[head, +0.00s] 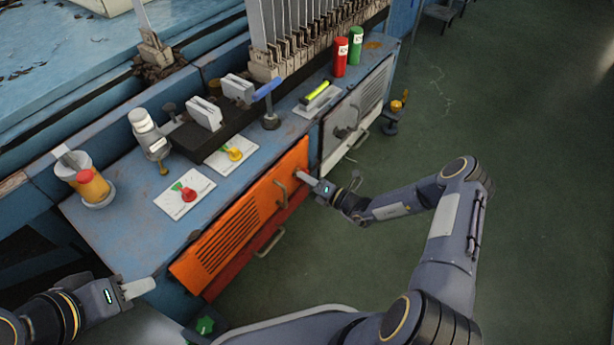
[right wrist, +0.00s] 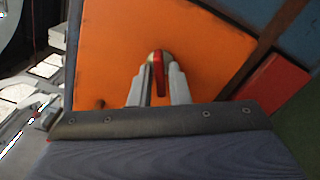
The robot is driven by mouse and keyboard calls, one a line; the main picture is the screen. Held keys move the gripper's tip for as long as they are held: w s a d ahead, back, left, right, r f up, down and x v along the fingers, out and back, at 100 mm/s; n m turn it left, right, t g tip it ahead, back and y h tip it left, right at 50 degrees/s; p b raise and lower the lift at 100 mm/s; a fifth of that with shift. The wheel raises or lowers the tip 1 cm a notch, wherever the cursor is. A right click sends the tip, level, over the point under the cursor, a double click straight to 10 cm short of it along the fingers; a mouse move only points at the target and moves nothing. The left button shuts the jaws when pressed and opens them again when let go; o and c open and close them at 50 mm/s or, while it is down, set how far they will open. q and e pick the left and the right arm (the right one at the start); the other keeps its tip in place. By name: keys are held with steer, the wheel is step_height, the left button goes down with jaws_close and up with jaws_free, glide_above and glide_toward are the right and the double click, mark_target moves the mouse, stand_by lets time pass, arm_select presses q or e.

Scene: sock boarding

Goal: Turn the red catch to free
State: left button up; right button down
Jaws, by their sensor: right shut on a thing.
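The red catch (right wrist: 158,72) sits on the orange panel (right wrist: 110,45) in the right wrist view, its bar running nearly upright in the picture. My right gripper (right wrist: 158,85) has a finger on each side of the catch and is shut on it. In the head view my right gripper (head: 303,176) reaches the upper right corner of the orange panel (head: 222,240) and hides most of the catch.
A grey door (head: 358,115) is right of the orange panel. Handles stick out from the front. The green floor (head: 530,200) at right is clear.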

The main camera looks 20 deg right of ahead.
steer(key=n+p, duration=0.4)
steer(key=n, duration=0.8)
stand_by(0.5)
steer(key=c, duration=1.5)
jaws_free()
steer(key=shift+s, duration=0.1)
steer(key=shift+p+v, duration=1.2)
steer(key=shift+v, duration=2.65)
steer(key=shift+r+n, duration=0.1)
steer(key=shift+n, duration=0.2)
